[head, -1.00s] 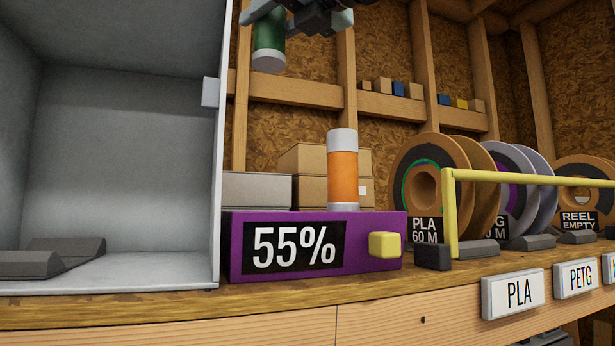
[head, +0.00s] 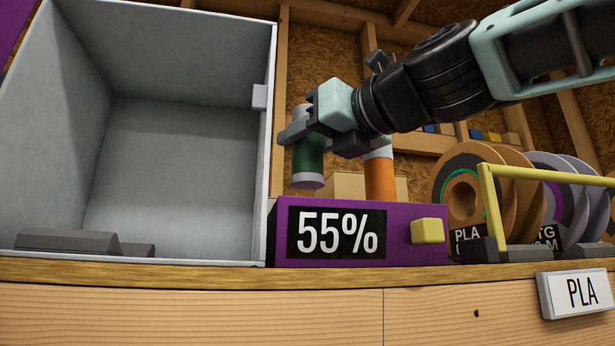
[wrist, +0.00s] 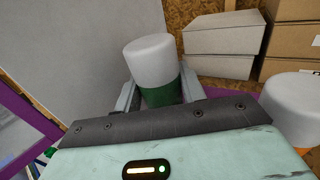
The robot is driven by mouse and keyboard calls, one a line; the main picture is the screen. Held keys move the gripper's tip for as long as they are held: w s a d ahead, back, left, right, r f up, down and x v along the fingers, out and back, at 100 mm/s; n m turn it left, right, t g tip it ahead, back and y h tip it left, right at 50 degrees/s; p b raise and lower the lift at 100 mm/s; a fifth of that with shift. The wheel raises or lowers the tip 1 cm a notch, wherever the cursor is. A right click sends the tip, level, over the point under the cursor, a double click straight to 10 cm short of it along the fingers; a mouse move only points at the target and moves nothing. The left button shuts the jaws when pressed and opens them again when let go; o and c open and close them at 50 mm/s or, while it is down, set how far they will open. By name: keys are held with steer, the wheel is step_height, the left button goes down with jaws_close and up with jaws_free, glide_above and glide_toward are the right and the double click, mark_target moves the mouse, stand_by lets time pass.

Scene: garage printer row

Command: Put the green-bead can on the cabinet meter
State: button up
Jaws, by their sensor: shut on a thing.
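My gripper (head: 302,138) is shut on the green-bead can (head: 309,162), a green cylinder with white ends. The can is nearly upright above the left part of the purple cabinet meter (head: 400,218), which reads 55%. Its lower end shows a little above the meter's top edge; I cannot tell the exact gap. In the wrist view the can's white end (wrist: 149,62) shows between the fingers. An orange can with white ends (head: 379,180) stands at the meter, right of the green one and partly behind my arm. It also shows in the wrist view (wrist: 292,95).
An open, empty grey cabinet (head: 180,150) stands left of the meter, its side wall close to the green can. Cardboard boxes (head: 345,186) are behind. A yellow rail (head: 488,215) and filament spools (head: 515,180) stand right. A yellow button (head: 427,231) is on the meter's front.

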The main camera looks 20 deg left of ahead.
mark_target(319, 158)
steer(key=shift+f+b, duration=0.95)
steer(key=shift+f, duration=0.8)
steer(key=o, duration=1.2)
steer(key=shift+f, duration=0.1)
steer(key=shift+d, duration=0.1)
steer(key=b+v, duration=0.4)
steer(key=v, duration=0.8)
steer(key=shift+s, duration=0.1)
